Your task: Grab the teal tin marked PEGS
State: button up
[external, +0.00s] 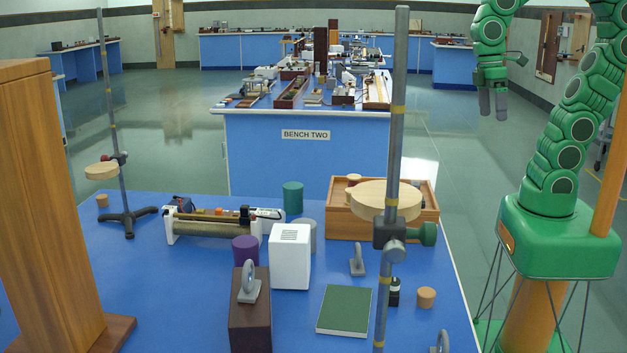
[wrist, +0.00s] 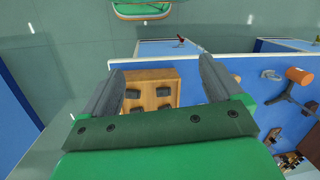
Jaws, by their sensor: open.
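A teal cylindrical tin (external: 293,197) stands upright on the near blue bench in the external view, behind the grey cylinder and the white box. No marking on it is legible at this size. My gripper (external: 493,103) hangs in the air at the upper right, fingers down, well to the right of the bench and apart from the tin. It is open and empty. In the wrist view the two grey fingers of my gripper (wrist: 160,72) stand wide apart with nothing held between them. I cannot make out the tin there.
A grey cylinder (external: 307,236), white box (external: 290,256), purple cylinder (external: 245,249) and slide-wire apparatus (external: 215,226) crowd near the tin. A wooden tray (external: 375,228) is to its right. A tall rod stand (external: 397,130) rises in front. Bare floor separates my arm from bench two (external: 300,165).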

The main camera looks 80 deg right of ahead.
jog(key=w+a+r+n+y, duration=0.2)
jog(key=w+a+n, duration=0.1)
jog(key=w, duration=0.5)
jog(key=w+a+r+n+y, duration=0.3)
jog(key=w, duration=0.5)
jog(key=w+d+n+t+y, duration=0.2)
jog(key=w+d+y, duration=0.1)
jog(key=w, duration=0.9)
jog(key=w+d+n+t+y, duration=0.1)
jog(key=w+d+n+y, duration=0.15)
jog(key=w, duration=0.95)
jog(key=w+d+f+t, duration=0.4)
jog(key=w+d+f, duration=0.2)
jog(key=w+d, duration=0.6)
send_near(287, 194)
jog(key=shift+s+a+f+n+y, duration=0.25)
jog(key=shift+s+a+f+y, duration=0.1)
jog(key=shift+a, duration=0.05)
jog(key=shift+x, duration=1.3)
jog(key=shift+w+x, duration=0.2)
jog(key=shift+x, duration=1.1)
jog(key=shift+w+x, duration=0.25)
jog(key=shift+x, duration=1.1)
jog(key=shift+d, duration=0.25)
